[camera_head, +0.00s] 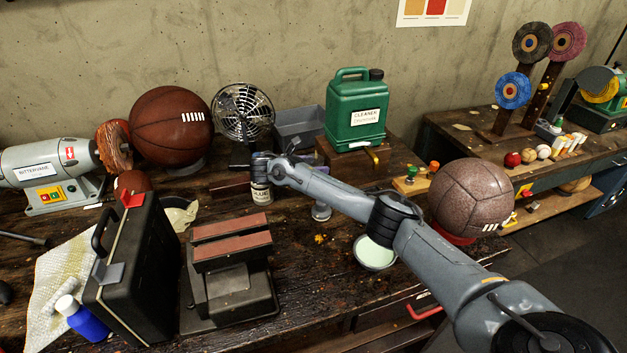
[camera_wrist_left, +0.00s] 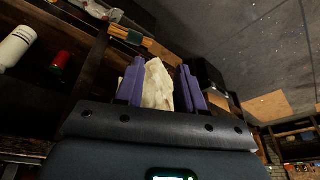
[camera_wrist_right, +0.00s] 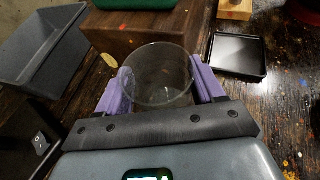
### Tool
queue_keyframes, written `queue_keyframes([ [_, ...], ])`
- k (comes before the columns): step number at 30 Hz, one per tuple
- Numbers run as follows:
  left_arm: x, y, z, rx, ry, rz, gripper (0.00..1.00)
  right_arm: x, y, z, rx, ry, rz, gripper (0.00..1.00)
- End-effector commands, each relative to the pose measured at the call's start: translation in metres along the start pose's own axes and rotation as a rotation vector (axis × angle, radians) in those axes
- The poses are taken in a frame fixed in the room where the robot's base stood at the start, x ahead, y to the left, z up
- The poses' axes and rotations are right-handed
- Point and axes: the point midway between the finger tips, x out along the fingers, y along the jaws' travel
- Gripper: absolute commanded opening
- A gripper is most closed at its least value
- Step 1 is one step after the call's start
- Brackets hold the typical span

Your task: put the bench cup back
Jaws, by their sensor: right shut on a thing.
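The bench cup (camera_wrist_right: 156,76) shows in the right wrist view as a clear, empty-looking glass with a round rim. My right gripper (camera_wrist_right: 160,92) is shut on it, one purple finger on each side. In the head view my right forearm covers most of that spot, and a small greyish piece, perhaps the cup's lower part, shows below the arm. My left gripper (camera_wrist_left: 162,85) is open in its wrist view. A pale crumpled thing (camera_wrist_left: 158,88) shows between its fingers; I cannot tell whether they touch it. My left gripper is outside the head view.
A wooden box (camera_wrist_right: 130,32) with a green canister (camera_head: 355,110) stands ahead of the cup. A grey bin (camera_wrist_right: 40,55) is left of the box, and a black tray (camera_wrist_right: 238,54) right. A labelled can (camera_head: 261,192) stands near my right wrist. A bowl (camera_head: 373,254) sits near the bench front.

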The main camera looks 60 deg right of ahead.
Motion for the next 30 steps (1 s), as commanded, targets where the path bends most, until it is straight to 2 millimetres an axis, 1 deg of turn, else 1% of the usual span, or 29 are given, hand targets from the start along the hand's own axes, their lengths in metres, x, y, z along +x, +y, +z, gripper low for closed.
queue_keyframes([
  [5, 0.006, 0.001, 0.002, -0.001, 0.0, 0.001, 0.38, 0.008, 0.0, -0.019, -0.002, -0.001, 0.0, 0.34],
  [9, 0.012, 0.002, 0.003, -0.005, 0.001, 0.004, 0.38, 0.015, 0.0, -0.038, -0.002, 0.0, 0.0, 0.34],
  [11, 0.013, 0.003, 0.003, -0.007, 0.002, 0.006, 0.38, 0.017, 0.0, -0.043, -0.002, 0.0, 0.0, 0.34],
  [24, 0.012, 0.004, 0.002, -0.012, 0.004, 0.01, 0.38, 0.019, 0.0, -0.046, 0.0, 0.0, 0.0, 0.34],
  [25, 0.012, 0.004, 0.002, -0.011, 0.004, 0.01, 0.38, 0.019, 0.0, -0.047, 0.0, -0.001, 0.0, 0.69],
  [27, 0.012, 0.004, 0.002, -0.01, 0.004, 0.009, 0.38, 0.019, 0.0, -0.047, 0.0, -0.001, 0.001, 0.8],
  [30, 0.012, 0.003, 0.002, -0.008, 0.004, 0.007, 0.38, 0.019, 0.0, -0.047, 0.0, 0.0, 0.001, 0.94],
])
